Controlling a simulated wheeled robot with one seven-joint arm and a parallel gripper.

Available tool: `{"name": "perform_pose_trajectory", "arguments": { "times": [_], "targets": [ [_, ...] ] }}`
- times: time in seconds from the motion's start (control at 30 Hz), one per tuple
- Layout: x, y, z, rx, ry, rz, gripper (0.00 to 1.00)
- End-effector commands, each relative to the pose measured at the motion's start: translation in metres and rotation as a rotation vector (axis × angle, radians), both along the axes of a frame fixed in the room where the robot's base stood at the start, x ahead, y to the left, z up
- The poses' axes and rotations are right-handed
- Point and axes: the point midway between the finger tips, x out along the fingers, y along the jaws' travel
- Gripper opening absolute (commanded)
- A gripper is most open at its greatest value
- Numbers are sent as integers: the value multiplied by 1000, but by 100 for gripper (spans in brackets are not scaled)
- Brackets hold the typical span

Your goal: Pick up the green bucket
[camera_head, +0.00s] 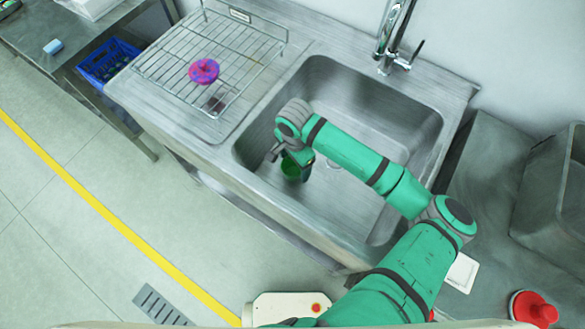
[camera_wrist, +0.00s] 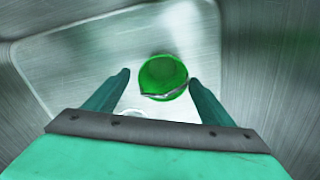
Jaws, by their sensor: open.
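The green bucket (camera_head: 290,170) stands in the left part of the metal sink, partly hidden by my gripper in the head view. In the wrist view the bucket (camera_wrist: 163,76) shows its open top and a thin metal handle across its near side. My gripper (camera_wrist: 160,80) is open above the sink floor, with one finger on each side of the bucket in the picture. The fingers look apart from the bucket; how far below them it stands is hard to tell. In the head view my gripper (camera_head: 300,165) points down into the sink.
The sink (camera_head: 345,215) has raised walls around the bucket, and a faucet (camera_head: 395,45) stands at its back. A wire rack (camera_head: 240,60) with a pink and purple round thing (camera_head: 204,71) is left of the sink. A red object (camera_head: 535,309) is at lower right.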

Motion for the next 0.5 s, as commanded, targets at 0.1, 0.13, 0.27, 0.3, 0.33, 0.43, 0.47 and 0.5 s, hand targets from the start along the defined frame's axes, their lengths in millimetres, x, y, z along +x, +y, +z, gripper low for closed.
{"name": "perform_pose_trajectory", "arguments": {
  "times": [0.1,0.13,0.27,0.3,0.33,0.43,0.47,0.5],
  "targets": [
    [3,3,-18,-1,2,6,76],
    [3,4,-22,-1,2,7,76],
    [3,5,-32,-1,0,10,76],
    [3,6,-34,-1,-1,10,76],
    [3,6,-35,1,-1,10,76],
    [3,6,-35,1,-1,10,76],
    [3,6,-35,1,-1,10,76],
    [3,6,-35,1,-1,9,76]
  ]
}}
